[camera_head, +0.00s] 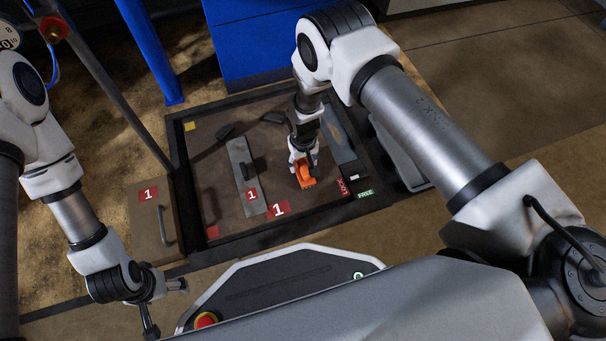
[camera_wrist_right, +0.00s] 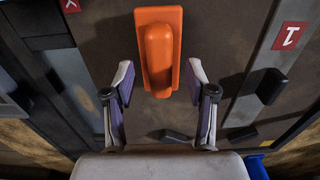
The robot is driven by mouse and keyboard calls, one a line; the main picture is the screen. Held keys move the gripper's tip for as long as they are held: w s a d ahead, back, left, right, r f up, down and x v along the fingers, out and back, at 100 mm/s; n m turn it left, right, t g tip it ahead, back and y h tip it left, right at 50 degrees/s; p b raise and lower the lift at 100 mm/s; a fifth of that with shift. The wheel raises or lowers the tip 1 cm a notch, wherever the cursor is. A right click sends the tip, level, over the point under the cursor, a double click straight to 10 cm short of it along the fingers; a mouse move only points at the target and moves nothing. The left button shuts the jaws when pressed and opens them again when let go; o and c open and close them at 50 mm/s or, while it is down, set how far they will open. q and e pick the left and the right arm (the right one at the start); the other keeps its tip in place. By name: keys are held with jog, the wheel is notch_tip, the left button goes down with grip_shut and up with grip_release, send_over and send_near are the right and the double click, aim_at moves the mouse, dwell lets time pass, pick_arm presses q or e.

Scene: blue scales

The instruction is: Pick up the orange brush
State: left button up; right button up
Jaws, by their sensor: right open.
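The orange brush (camera_head: 304,174) lies on the brown platform below my right gripper (camera_head: 302,160). In the right wrist view the brush (camera_wrist_right: 158,48) has a flat base and a raised rounded handle. Its handle end lies in line with the gap between the right gripper's fingertips (camera_wrist_right: 160,75). Both fingers stand apart, one on each side, and I see no contact with the brush. The exact height of the fingers above it is hard to judge. My left arm is at the lower left of the head view, and its fingers are not clearly visible.
A long grey plate (camera_head: 338,138) lies right of the brush. A brown drawer front (camera_head: 160,222) is at left. A blue cabinet (camera_head: 245,45) stands behind.

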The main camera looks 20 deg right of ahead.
aim_at(303, 165)
jog(key=shift+f, duration=0.95)
pick_arm(q)
jog(key=shift+f, duration=0.5)
pick_arm(e)
jog(key=shift+r, duration=0.2)
grip_shut()
notch_tip(303, 165, up, 9)
jog(key=p, duration=0.6)
jog(key=shift+r, duration=0.15)
jog(key=shift+r+p, duration=0.3)
jog(key=shift+r, duration=0.1)
pick_arm(q)
notch_tip(303, 165, up, 6)
jog(key=shift+s+r, duration=0.15)
pick_arm(e)
jog(key=shift+f, duration=0.1)
